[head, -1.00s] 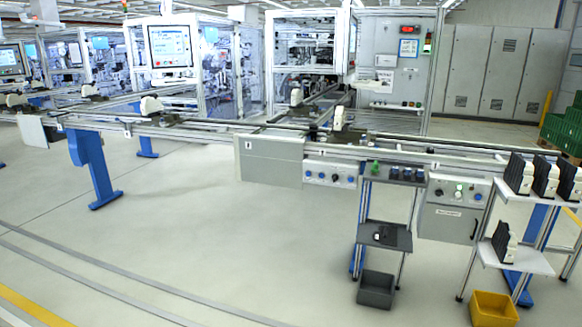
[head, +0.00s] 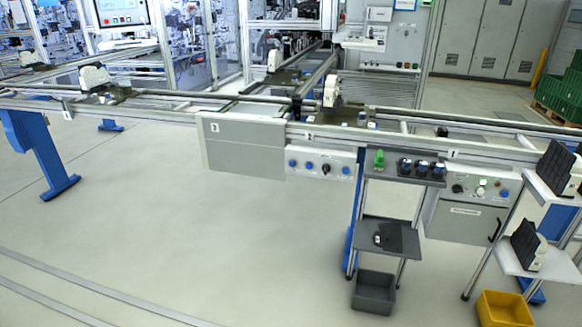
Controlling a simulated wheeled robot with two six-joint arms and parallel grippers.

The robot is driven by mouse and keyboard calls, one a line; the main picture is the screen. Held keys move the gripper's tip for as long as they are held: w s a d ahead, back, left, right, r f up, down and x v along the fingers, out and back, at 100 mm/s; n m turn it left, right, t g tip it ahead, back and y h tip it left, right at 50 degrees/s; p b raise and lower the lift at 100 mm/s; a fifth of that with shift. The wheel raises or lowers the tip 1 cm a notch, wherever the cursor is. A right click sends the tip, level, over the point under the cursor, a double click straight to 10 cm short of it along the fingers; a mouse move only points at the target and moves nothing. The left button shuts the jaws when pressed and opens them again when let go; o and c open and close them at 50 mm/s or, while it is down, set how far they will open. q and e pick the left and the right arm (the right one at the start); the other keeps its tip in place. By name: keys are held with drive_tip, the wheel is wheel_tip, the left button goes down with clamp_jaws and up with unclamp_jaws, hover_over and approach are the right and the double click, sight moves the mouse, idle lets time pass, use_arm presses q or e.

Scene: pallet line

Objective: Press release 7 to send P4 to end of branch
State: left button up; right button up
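A conveyor line (head: 170,107) crosses the head view. A branch (head: 315,75) runs from it toward the machine cell at the back. White parts stand on carriers: one at the junction (head: 331,92), one on the branch side (head: 273,61), one on the left stretch (head: 94,77) and one farther left (head: 30,58). I cannot read which carrier is P4. A control box (head: 320,166) with blue buttons and a dark knob hangs below the front rail. Another box (head: 481,189) to the right has a black, a green-lit and a blue control. I cannot read a release 7 label. Neither gripper is in view.
A small stand (head: 388,228) with a grey bin (head: 374,292) below stands before the line. A shelf rack (head: 516,258) with dark holders and a yellow bin (head: 504,310) is at right. The floor (head: 170,215) at front left is clear.

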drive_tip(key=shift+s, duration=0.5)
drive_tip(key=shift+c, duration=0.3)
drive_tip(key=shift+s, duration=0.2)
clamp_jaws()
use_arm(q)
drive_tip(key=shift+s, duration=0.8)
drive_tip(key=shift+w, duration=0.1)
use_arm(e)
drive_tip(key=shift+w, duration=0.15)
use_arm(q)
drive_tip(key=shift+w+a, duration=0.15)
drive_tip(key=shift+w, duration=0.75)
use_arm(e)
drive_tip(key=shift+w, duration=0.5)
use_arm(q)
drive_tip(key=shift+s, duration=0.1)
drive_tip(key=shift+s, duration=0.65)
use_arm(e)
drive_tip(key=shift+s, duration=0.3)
